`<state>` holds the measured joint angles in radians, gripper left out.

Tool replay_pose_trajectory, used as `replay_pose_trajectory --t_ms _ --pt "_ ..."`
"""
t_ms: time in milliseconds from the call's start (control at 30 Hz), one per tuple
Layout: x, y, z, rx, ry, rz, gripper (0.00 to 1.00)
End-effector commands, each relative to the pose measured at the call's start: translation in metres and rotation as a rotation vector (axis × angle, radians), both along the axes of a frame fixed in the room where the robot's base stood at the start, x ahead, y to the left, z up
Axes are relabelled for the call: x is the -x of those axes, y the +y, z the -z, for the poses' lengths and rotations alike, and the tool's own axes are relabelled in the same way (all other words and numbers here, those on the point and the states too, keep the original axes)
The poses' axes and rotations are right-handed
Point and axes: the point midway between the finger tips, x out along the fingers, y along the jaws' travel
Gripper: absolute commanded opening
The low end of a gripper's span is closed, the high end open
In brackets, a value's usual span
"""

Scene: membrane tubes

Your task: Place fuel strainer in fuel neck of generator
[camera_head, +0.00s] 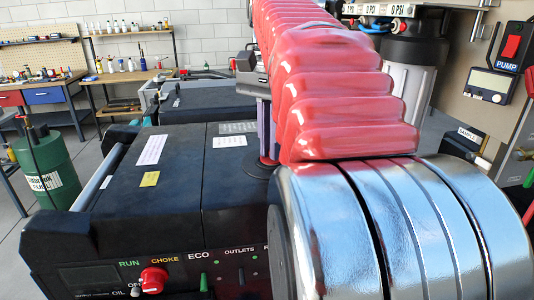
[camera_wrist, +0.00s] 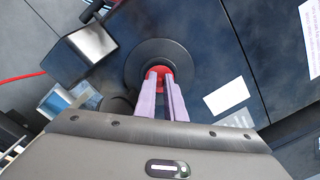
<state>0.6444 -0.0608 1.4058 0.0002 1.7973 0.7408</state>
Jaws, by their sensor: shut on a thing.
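The generator (camera_head: 165,195) is a black box with a control panel on its front. Its fuel neck (camera_wrist: 137,62) is a dark round ring in its top, also visible in the head view (camera_head: 257,171). My gripper (camera_wrist: 164,84) points down over the neck, its two purple fingers close together. They are shut on a small red piece (camera_wrist: 161,71), which looks like the fuel strainer. The red piece is at the middle of the ring; it also shows in the head view (camera_head: 268,161). Its lower part is hidden, so I cannot tell how deep it sits.
A dark box-like thing with a shiny face (camera_wrist: 92,42) is close to the neck in the wrist view. White labels (camera_wrist: 227,96) lie flat on the generator top. A green drum (camera_head: 45,170) stands left, and a panel with a pump switch (camera_head: 511,47) stands right.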

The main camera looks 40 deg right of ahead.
Motion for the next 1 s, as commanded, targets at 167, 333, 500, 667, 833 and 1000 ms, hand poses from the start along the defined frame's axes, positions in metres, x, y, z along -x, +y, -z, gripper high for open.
replay_pose_trajectory --t_ms 167,333,500,667,833,1000 --pt "0.0 0.0 0.021 -0.003 0.005 0.001 0.0" --pt "0.0 -0.001 0.024 -0.002 0.004 0.001 0.0" --pt "0.0 -0.001 0.023 0.0 0.001 0.001 0.14" --pt "0.0 -0.001 0.022 0.0 0.0 0.001 0.17" --pt "0.0 -0.001 0.021 0.001 0.0 0.001 0.17" --pt "0.0 -0.001 0.013 0.002 -0.001 0.002 0.17"
